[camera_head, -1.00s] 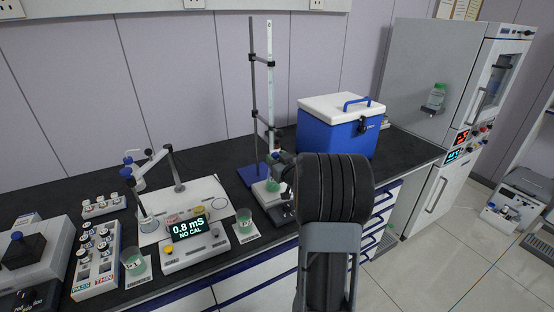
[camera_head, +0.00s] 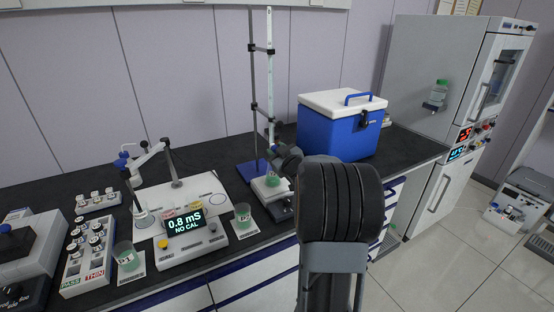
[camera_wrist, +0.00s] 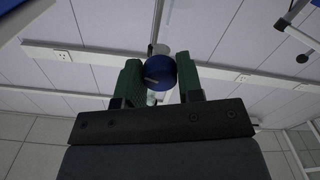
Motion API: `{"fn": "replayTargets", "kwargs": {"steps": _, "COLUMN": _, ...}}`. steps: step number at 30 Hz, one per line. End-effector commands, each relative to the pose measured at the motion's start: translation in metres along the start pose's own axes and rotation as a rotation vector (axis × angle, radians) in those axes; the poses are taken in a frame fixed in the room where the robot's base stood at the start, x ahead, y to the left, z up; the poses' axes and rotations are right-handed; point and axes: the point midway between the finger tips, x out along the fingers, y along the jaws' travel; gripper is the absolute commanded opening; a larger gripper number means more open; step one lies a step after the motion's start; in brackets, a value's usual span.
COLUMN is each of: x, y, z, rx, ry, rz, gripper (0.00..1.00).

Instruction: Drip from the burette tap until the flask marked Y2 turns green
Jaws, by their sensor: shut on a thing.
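The burette (camera_head: 269,75) stands upright in its clamp stand (camera_head: 254,85) on the bench. A flask with green liquid (camera_head: 273,180) stands on a small pale device below it; I cannot read its mark. In the wrist view, the two dark green fingers of my gripper (camera_wrist: 159,70) are on either side of a round blue knob (camera_wrist: 160,72), which looks like the burette tap, and are shut on it. In the head view my own arm hides the fingers and the tap.
A blue cool box (camera_head: 337,130) stands right of the stand. A vial rack (camera_head: 88,250) and a tall grey cabinet (camera_head: 425,75) stand at either side.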

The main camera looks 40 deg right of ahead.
Motion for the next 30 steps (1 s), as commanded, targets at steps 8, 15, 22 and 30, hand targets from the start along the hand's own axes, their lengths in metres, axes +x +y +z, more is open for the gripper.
{"fn": "replayTargets", "kwargs": {"steps": 8, "x": 0.0000, "y": -0.0005, "z": 0.0019, "rx": -0.141, "ry": 0.002, "rz": 0.001, "gripper": 0.10}}
{"fn": "replayTargets", "kwargs": {"steps": 15, "x": 0.0000, "y": 0.0002, "z": 0.0002, "rx": -0.198, "ry": 0.000, "rz": 0.001, "gripper": 0.10}}
{"fn": "replayTargets", "kwargs": {"steps": 22, "x": 0.0000, "y": 0.0006, "z": -0.0007, "rx": -0.207, "ry": 0.000, "rz": 0.001, "gripper": 0.10}}
{"fn": "replayTargets", "kwargs": {"steps": 30, "x": 0.0000, "y": 0.0006, "z": -0.0007, "rx": -0.206, "ry": 0.000, "rz": 0.001, "gripper": 0.40}}
